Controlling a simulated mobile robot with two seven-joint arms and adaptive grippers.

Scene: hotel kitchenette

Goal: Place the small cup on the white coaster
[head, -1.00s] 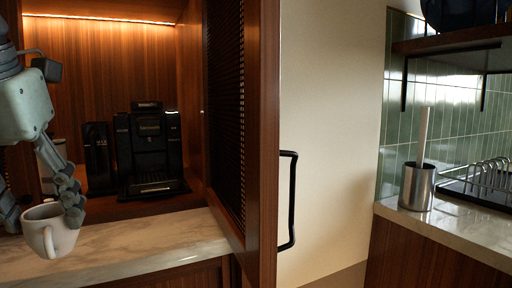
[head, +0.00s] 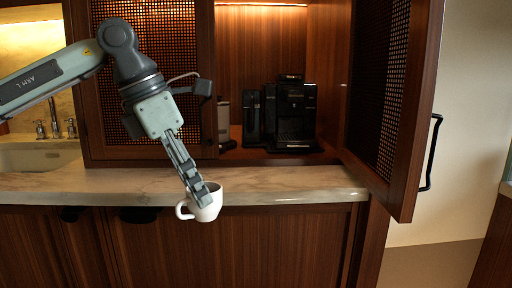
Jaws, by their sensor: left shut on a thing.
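The small white cup (head: 209,206) is upright in the head view, in front of the marble counter's front edge, with its handle to the left. My left gripper (head: 199,194) reaches down from the upper left and is shut on the cup's rim and wall. One finger shows against the cup; the other is partly hidden. No white coaster can be made out. My right gripper is not in view.
A black coffee machine (head: 291,115) stands in the open wooden cabinet behind the counter (head: 290,184). The open mesh door (head: 391,110) juts forward at right. A sink (head: 40,155) and taps are at far left. The counter right of the cup is clear.

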